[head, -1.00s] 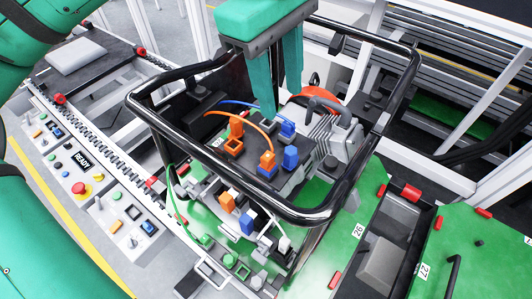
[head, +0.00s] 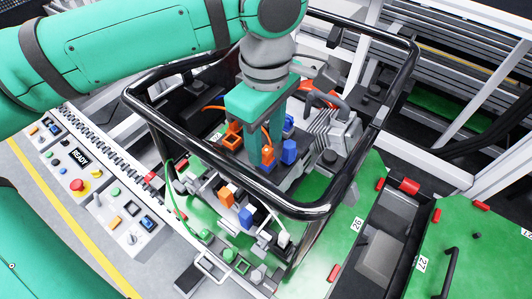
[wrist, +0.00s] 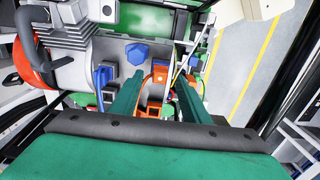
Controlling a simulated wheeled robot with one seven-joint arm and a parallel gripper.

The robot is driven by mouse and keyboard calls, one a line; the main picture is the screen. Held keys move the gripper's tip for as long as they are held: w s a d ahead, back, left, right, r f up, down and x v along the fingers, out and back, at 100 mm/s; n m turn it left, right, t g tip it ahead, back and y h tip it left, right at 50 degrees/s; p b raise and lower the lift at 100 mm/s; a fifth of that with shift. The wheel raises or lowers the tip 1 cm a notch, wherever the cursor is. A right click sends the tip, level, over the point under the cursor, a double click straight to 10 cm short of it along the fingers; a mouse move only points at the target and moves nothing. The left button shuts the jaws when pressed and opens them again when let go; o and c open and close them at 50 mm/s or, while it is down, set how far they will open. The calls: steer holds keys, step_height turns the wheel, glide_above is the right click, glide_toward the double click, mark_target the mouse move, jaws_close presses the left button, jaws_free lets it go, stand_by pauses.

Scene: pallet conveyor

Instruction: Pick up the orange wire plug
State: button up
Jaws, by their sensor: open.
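The orange wire plug (head: 267,154) stands on the engine unit inside the black tubular frame, with an orange wire rising from it. My gripper (head: 265,150) is open and points down over it. One finger is on each side of the plug in the head view, partly hiding it. In the wrist view, orange plug and wire parts (wrist: 160,72) show between the two open fingertips (wrist: 158,80). I cannot tell whether the fingers touch the plug.
Blue plugs (head: 289,151) stand close to the right of my fingers. An orange square socket (head: 231,138) is to the left. The black tube frame (head: 310,210) surrounds the work area. Another orange connector (head: 227,194) and a blue one sit lower in front.

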mark_target(268, 158)
step_height(268, 158, down, 3)
steer(key=shift+r, duration=0.15)
jaws_close()
steer(key=shift+r, duration=0.1)
